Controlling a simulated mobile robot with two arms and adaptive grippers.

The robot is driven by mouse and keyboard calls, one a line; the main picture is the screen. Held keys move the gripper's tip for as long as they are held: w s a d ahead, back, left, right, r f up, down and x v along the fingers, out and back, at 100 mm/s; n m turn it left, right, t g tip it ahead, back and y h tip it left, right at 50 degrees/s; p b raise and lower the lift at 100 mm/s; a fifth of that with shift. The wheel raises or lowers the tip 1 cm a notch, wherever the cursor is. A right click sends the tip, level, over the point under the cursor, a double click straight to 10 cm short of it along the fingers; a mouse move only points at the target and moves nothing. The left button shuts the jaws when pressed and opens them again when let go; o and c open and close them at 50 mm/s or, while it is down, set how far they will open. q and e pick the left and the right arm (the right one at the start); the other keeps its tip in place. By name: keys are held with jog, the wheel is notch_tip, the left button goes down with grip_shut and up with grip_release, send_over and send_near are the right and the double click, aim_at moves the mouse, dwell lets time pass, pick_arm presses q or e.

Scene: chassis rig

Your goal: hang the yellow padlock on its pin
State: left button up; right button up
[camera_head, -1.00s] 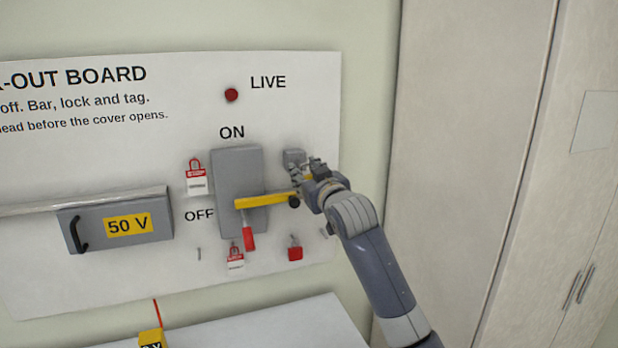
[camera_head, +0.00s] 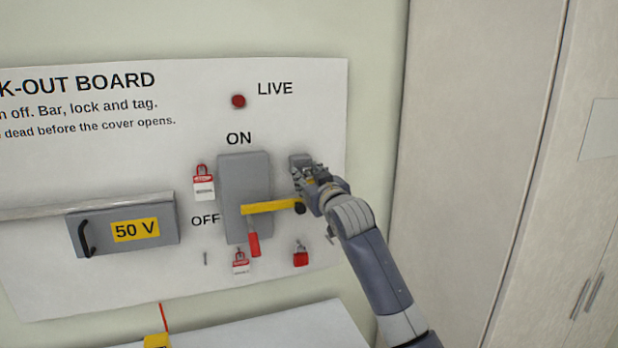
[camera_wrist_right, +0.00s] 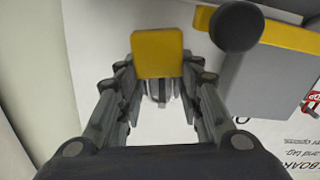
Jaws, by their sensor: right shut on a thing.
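The yellow padlock (camera_wrist_right: 157,53) is between the fingers of my right gripper (camera_wrist_right: 160,92) in the right wrist view, its flat yellow body facing the camera. A grey metal part shows just beyond it, and I cannot tell whether it is the shackle or a pin. In the head view my right gripper (camera_head: 312,178) is shut on the padlock close to the board, right of the switch box, and mostly hides it. A small grey block (camera_head: 299,160) is at the fingertips. A bare pin (camera_head: 206,258) sticks out at the lower left of the switch. My left gripper is out of view.
The yellow bar (camera_head: 270,206) crosses the grey switch box (camera_head: 243,175) just below my right gripper. A red padlock (camera_head: 301,257) and red-and-white tags (camera_head: 203,184) hang on the board. A grey 50 V cover (camera_head: 125,230) is at left. Cabinet doors (camera_head: 475,130) stand at right.

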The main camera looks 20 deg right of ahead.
jog(key=o, duration=1.2)
jog(key=shift+s, duration=0.1)
